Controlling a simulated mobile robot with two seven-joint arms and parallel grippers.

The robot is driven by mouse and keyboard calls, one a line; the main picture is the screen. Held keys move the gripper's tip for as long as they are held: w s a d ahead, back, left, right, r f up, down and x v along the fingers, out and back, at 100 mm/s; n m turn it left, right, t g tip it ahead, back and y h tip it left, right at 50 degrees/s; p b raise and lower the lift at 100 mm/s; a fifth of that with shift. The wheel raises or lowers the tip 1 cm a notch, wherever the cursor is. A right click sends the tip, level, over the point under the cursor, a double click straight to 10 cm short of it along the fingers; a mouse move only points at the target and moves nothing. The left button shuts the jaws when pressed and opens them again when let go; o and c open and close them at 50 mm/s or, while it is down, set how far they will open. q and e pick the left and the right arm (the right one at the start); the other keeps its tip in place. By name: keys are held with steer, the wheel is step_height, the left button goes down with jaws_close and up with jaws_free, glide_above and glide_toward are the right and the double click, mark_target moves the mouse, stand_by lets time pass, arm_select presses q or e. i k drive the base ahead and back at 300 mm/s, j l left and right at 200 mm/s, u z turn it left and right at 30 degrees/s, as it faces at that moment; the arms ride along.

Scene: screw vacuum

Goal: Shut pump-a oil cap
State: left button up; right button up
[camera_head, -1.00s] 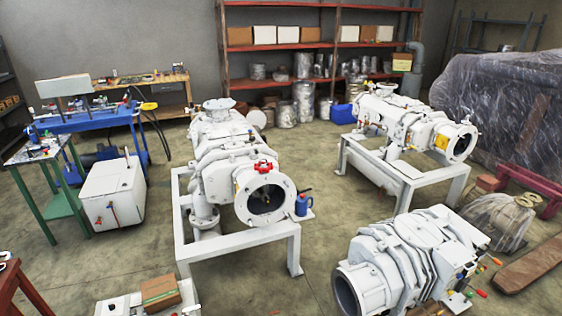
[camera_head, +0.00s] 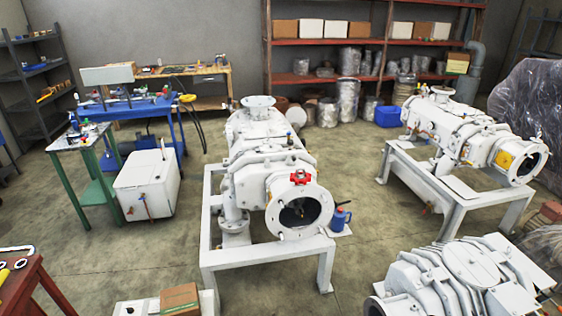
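Three white pumps show in the head view, and no readable label tells which is pump-a. The middle pump (camera_head: 270,160) lies on a white frame. A red handle-like part (camera_head: 300,177) sits on top of its round front flange (camera_head: 299,212). I cannot tell whether this is the oil cap, or whether it is open or shut. The right pump (camera_head: 462,131) is on another white frame and has a yellow patch (camera_head: 504,160). A third pump (camera_head: 465,275) is at the lower right, cut by the picture's edge. Neither of my grippers is in view.
A blue can (camera_head: 340,217) stands beside the middle pump's flange. A white tank (camera_head: 147,186), a green-legged table (camera_head: 84,140) and a red table (camera_head: 25,285) are at the left. A cardboard box (camera_head: 180,300) is at the front.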

mark_target(293, 157)
steer(key=i+l+u, duration=0.15)
steer(key=u, duration=0.2)
steer(key=i+l+u, duration=0.15)
steer(key=u, duration=0.2)
steer(key=l+u, duration=0.3)
steer(key=i+l+u, duration=0.1)
steer(key=l, duration=0.25)
steer(key=i+l+u, duration=0.1)
steer(key=l, duration=0.25)
steer(key=i+l, duration=0.15)
steer(key=l, duration=0.25)
steer(key=j+u, duration=0.05)
